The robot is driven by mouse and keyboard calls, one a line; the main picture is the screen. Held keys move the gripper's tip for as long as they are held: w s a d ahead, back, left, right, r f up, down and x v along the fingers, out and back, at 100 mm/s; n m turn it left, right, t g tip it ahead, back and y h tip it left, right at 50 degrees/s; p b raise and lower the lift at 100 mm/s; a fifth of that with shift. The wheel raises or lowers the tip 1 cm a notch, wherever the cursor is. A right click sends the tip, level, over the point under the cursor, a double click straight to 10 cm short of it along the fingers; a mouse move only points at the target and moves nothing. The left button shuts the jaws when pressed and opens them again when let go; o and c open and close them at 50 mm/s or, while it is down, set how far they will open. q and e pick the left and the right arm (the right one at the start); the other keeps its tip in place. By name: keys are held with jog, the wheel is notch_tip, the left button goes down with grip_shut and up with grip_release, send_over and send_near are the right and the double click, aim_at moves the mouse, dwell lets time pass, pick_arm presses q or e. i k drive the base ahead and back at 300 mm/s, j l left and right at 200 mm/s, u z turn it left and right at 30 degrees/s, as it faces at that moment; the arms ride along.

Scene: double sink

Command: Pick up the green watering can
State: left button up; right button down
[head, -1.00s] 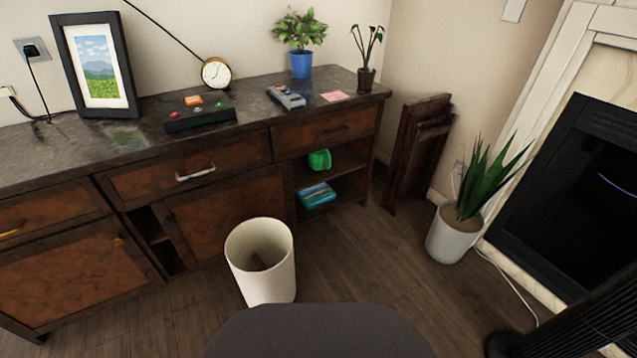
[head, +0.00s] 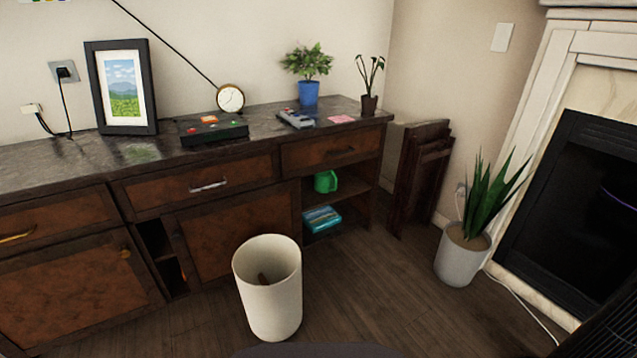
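The green watering can (head: 325,182) is small in the head view, right of the middle. It sits on the upper open shelf at the right end of the dark wooden cabinet, below the right drawer. Its handle side faces right, and the shelf's shade makes its finer shape hard to tell. Neither of my grippers is in view, so nothing shows touching the can.
A white bin (head: 270,290) stands on the floor in front of the cabinet (head: 230,235). A blue box (head: 322,219) lies on the lower shelf. Folded wooden furniture (head: 418,180) and a potted plant (head: 462,255) stand to the right. Bare floor (head: 375,290) lies between.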

aim_at(324, 181)
jog(key=i+l+z, duration=0.3)
jog(key=i, duration=0.7)
jog(key=i+l+z, duration=0.1)
jog(key=i+z, duration=0.25)
jog(key=i, duration=0.65)
